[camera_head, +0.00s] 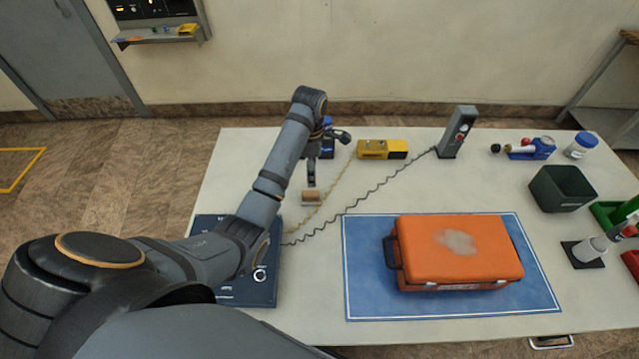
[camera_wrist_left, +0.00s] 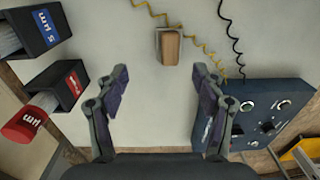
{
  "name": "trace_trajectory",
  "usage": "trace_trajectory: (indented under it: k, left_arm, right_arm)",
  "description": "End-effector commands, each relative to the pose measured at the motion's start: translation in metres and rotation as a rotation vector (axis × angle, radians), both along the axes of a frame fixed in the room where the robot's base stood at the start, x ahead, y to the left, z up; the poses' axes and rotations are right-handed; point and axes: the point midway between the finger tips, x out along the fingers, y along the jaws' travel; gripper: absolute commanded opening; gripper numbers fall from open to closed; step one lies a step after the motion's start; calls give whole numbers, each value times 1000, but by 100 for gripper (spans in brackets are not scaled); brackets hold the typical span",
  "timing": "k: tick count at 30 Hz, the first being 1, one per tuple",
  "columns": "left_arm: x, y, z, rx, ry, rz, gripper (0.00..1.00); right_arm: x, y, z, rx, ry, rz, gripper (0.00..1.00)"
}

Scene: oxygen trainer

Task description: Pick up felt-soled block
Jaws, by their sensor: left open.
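The felt-soled block (camera_head: 312,198) is a small brown wooden block with a paler layer along one side. It lies on the white table just in front of my left gripper (camera_head: 326,158). In the left wrist view the block (camera_wrist_left: 170,47) is beyond the fingertips, roughly in line with the gap between them. My left gripper (camera_wrist_left: 160,72) is open with nothing between its fingers, and the block is not gripped. My right gripper is in neither view.
A blue control panel (camera_wrist_left: 270,115) with knobs stands near the block, partly behind my arm. A yellow cord (camera_head: 335,190) and a dark coiled cord (camera_head: 372,190) run close by. A yellow device (camera_head: 382,149) and an orange case (camera_head: 460,250) on a blue mat (camera_head: 365,295) are to the right.

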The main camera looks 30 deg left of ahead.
Motion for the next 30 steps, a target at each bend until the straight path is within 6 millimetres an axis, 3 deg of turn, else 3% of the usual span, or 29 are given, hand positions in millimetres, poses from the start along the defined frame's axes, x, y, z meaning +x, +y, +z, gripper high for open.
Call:
trace_trajectory:
  k: [2, 7, 9, 12, 18, 20, 24, 30]
  left_arm:
    - [-1, 0, -4, 0, 2, 0, 69]
    - [-1, 0, -37, 0, 4, 0, 69]
    - [-1, 0, -41, 0, 4, 0, 69]
    - [-2, 0, -51, 0, 4, 0, 69]
    - [-2, -1, -59, 0, 3, 0, 69]
    - [-3, -3, -68, -1, 5, 0, 69]
    - [-4, -5, -93, 1, 5, 0, 69]
    - [-3, -4, -105, 1, 0, 0, 69]
  right_arm:
    - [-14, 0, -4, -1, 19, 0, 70]
    - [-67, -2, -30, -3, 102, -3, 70]
    - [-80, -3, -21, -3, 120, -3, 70]
    - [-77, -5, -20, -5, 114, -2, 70]
    - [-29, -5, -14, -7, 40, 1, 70]
    - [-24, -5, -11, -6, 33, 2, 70]
    - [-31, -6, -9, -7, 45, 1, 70]
    - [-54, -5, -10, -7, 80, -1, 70]
